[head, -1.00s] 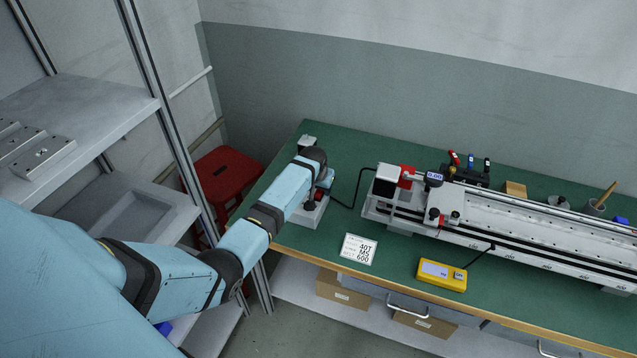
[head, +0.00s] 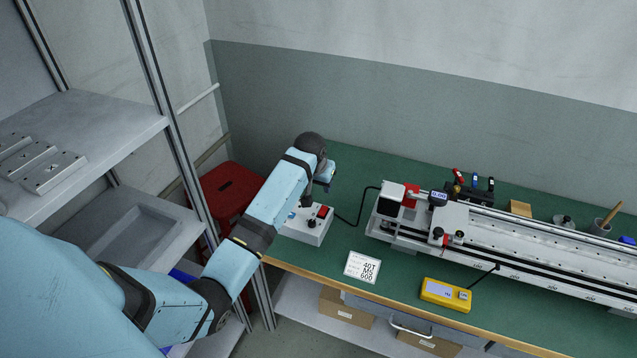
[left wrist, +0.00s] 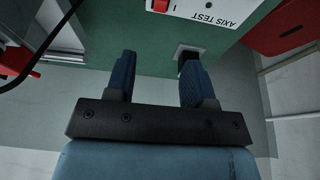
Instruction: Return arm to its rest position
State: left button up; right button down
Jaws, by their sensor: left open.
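My left arm reaches from the lower left over the left end of the green bench. Its gripper (head: 326,185) is partly hidden by the wrist in the head view, above and behind the white control box (head: 303,233). In the left wrist view, the two blue fingers (left wrist: 160,82) stand apart with nothing between them. The control box shows at the top of that view with its "AXIS TEST" label (left wrist: 208,14) and part of a red switch, clear of the fingers. My right gripper is out of view.
The gantry rail (head: 530,250) lies along the bench (head: 395,288) to the right. A label card (head: 362,267) and a yellow meter (head: 446,294) lie in front. A metal shelf rack (head: 90,135) stands close on the left, with a red stool (head: 225,192) behind its post.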

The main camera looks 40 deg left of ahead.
pick_arm(q)
jog(key=shift+f, duration=0.1)
dwell(0.3)
jog(key=s+d+f+m+t+p, duration=0.2)
jog(key=s+d+f, duration=0.4)
jog(key=s+f, duration=0.2)
jog(key=s+d+m+t+h+p, duration=0.1)
jog(key=s+d+m+t+h, duration=0.1)
jog(key=s+d, duration=0.6)
jog(key=s+d+m+t+h+p, duration=0.1)
jog(key=s+d, duration=0.7)
jog(key=s, duration=0.8)
jog(key=shift+s+d+r+m+t+h, duration=0.35)
jog(key=shift+t+h, duration=0.25)
jog(key=shift+t, duration=0.6)
jog(key=shift+a, duration=0.1)
